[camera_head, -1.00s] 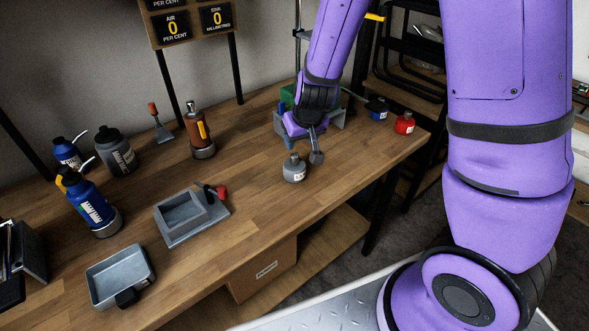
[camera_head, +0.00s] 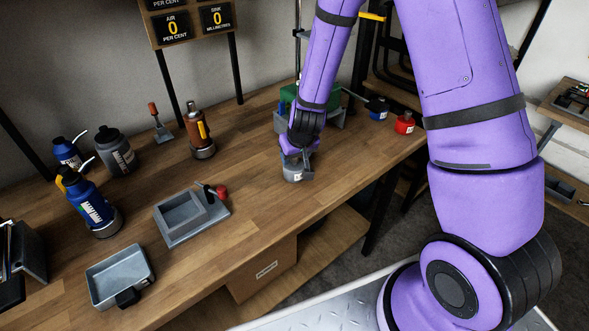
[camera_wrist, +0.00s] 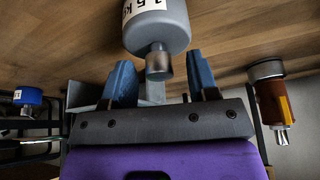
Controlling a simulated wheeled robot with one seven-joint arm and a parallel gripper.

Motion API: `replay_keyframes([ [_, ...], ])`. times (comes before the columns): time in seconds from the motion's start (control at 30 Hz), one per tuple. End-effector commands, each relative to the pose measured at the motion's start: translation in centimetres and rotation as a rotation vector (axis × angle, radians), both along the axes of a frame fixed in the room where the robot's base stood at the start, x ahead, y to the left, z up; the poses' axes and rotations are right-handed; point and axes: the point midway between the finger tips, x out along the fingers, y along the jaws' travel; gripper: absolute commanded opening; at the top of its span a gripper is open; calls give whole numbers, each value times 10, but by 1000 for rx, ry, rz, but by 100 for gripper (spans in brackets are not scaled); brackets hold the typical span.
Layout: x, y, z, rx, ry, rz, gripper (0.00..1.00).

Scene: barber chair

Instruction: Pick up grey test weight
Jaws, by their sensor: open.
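The grey test weight (camera_head: 296,172) stands on the wooden bench in the head view, partly hidden under my gripper (camera_head: 297,160). In the wrist view the grey weight (camera_wrist: 157,27) has a white label and a short metal knob. My gripper (camera_wrist: 162,82) is open there, its two blue fingers on either side of the knob and pointing toward the weight's body. The knob lies between the fingers with a gap on each side. I cannot tell from the head view whether a finger touches the weight.
A red weight (camera_head: 404,124) and a blue weight (camera_head: 378,110) stand at the bench's right end. A grey fixture (camera_head: 280,122) is behind my gripper. A brown bottle (camera_head: 201,140), a grey block tray (camera_head: 180,216) and a shallow grey tray (camera_head: 100,280) stand further left.

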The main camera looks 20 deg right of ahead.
Motion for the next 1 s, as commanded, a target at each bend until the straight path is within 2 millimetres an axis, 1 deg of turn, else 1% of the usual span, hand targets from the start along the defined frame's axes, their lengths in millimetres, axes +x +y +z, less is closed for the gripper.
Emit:
replay_keyframes([
  [0.03,2,0,-4,0,1,-1,54],
  [0.13,3,0,-7,1,-1,-2,54],
  [0.37,4,0,-8,1,-1,-1,54],
  [0.4,4,0,-8,1,-1,-1,49],
  [0.47,4,0,-8,1,-1,-1,36],
  [0.5,4,0,-8,1,-1,-1,26],
  [0.57,4,0,-8,1,-1,-1,13],
  [0.6,3,0,-8,1,-1,-1,4],
  [0.63,3,0,-8,1,-1,-1,0],
  [1.0,3,0,-8,1,-1,-1,0],
])
